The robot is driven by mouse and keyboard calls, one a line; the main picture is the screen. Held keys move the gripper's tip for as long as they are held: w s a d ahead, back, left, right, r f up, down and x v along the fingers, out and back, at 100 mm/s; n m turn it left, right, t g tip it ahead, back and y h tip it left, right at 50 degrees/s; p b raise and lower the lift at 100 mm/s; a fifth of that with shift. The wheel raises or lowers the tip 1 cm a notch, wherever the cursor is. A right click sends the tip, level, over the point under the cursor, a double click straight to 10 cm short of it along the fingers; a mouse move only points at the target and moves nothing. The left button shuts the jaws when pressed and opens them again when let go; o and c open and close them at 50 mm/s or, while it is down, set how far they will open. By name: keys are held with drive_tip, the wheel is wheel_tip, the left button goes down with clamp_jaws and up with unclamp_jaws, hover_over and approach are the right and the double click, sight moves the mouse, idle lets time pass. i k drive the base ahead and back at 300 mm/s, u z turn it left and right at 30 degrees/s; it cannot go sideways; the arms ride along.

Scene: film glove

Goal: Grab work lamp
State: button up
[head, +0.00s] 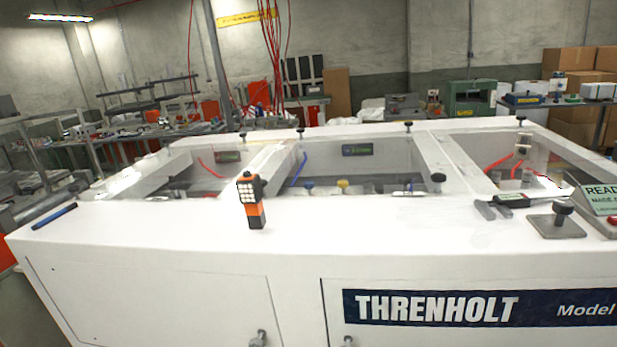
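The work lamp (251,199) is a small orange and black lamp with a square of bright LEDs on its head. It stands upright on the white front ledge (160,225) of a large machine, left of the picture's middle. Its lit face is turned toward me. Nothing touches it from the sides. My gripper does not show in the head view.
The white machine has open bays behind the ledge, with black knobs (438,180) along the edges. A blue pen-like rod (54,216) lies at the left. A dark tool (515,201), a metal plate with a knob (556,222) and a green sign (603,199) are at the right.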

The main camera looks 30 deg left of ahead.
sight(249, 190)
drive_tip(key=u, duration=0.2)
drive_tip(key=i, duration=1.05)
drive_tip(key=u, duration=0.55)
